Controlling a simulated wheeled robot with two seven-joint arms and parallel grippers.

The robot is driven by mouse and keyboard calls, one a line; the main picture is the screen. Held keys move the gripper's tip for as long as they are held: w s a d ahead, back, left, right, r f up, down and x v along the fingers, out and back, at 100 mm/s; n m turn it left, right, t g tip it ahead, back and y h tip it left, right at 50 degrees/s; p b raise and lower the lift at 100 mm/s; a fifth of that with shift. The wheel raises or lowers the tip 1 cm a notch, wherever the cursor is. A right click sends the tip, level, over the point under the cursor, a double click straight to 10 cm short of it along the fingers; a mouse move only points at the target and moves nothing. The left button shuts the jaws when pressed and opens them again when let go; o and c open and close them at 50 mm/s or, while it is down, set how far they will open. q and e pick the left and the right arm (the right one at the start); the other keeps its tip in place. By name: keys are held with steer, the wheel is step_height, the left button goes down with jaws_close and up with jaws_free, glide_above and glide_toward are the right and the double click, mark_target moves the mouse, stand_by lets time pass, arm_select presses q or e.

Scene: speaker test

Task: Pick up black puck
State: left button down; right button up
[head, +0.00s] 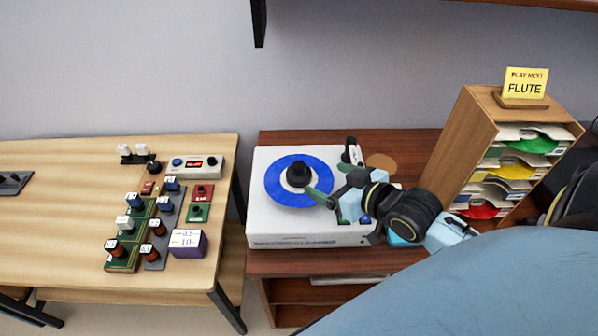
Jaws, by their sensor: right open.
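The black puck (298,173) stands upright on the middle of a blue record (283,199) with a pale centre. The record lies on a white turntable (268,230). My right gripper (318,182) is open, with its fingers reaching from the right over the record. One fingertip is close beside the puck, and the other lies nearer the record's front right edge. I cannot tell whether a finger touches the puck. My left gripper is not in view.
A wooden rack (461,140) with several coloured sleeves stands right of the turntable, with a yellow FLUTE sign (525,84) on top. A light wooden table (60,185) on the left holds several small electronic parts and a purple box (188,243). A shelf edge is overhead.

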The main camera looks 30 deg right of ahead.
mark_target(296, 168)
steer(key=x, duration=0.7)
steer(key=shift+w+a+f, duration=0.1)
steer(key=shift+w, duration=0.25)
steer(key=shift+f+x, duration=0.2)
steer(key=shift+x, duration=2.45)
steer(key=shift+s, duration=0.15)
steer(key=shift+c, duration=0.2)
steer(key=c, duration=1.2)
steer(key=shift+o, duration=0.2)
step_height(296, 168, up, 10)
steer(key=shift+r+p, duration=0.1)
steer(key=shift+p, duration=0.2)
steer(key=s+a+f+m+h+b, duration=0.1)
steer(key=s+a+f+h+b, duration=0.1)
steer(key=s+a+b, duration=0.3)
steer(key=a+b, duration=0.2)
steer(key=a, duration=0.1)
steer(key=shift+s+a+f+m, duration=0.3)
steer(key=shift+s+f+m, duration=0.05)
steer(key=shift+s+m, duration=0.05)
